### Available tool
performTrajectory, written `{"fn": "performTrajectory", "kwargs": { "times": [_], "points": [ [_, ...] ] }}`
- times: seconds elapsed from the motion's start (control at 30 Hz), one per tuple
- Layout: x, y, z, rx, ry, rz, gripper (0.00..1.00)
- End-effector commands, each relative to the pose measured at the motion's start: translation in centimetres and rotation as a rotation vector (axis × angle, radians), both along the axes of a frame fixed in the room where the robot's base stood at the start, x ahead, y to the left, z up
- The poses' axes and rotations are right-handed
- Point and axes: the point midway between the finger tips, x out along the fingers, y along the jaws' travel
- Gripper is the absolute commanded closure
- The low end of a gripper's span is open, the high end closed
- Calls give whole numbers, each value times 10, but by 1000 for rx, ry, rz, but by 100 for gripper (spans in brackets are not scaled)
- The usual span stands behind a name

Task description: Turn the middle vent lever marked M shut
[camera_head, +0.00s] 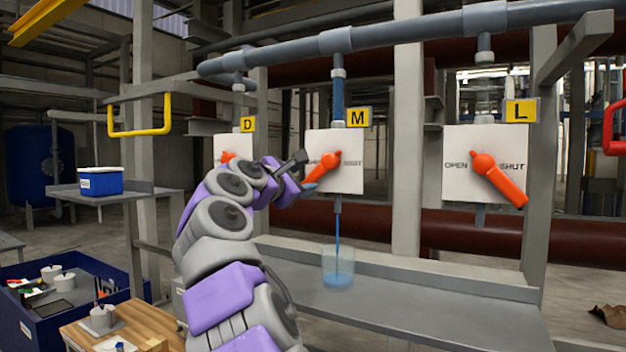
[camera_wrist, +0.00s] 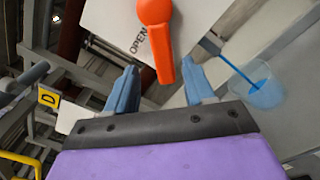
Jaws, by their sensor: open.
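The middle vent lever (camera_head: 322,168) is orange, on a white plate (camera_head: 350,177) under a yellow M sign (camera_head: 357,117). Its handle slants down and left from its hub, on the OPEN side, away from the SHUT word. My gripper (camera_head: 309,186) is at the handle's lower end, partly hidden by my arm. In the wrist view, the lever (camera_wrist: 157,35) hangs down with its end between the two blue fingers of my open gripper (camera_wrist: 162,76). I cannot tell whether either finger touches it.
Blue liquid runs from the M pipe into a clear cup (camera_head: 338,267) on the grey ledge (camera_head: 400,306). The L lever (camera_head: 498,178) stands right, pointing down-right; the D lever (camera_head: 227,157) at left is partly hidden. A yellow rail (camera_head: 140,132) juts out left.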

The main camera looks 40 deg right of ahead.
Motion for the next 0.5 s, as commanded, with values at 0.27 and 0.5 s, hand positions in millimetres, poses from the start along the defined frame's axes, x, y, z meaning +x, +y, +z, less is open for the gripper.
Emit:
{"fn": "performTrajectory", "kwargs": {
  "times": [0.27,0.5],
  "points": [
    [12,-39,-3,11,1,-1,47],
    [17,-51,-2,8,0,-2,47]
  ]
}}
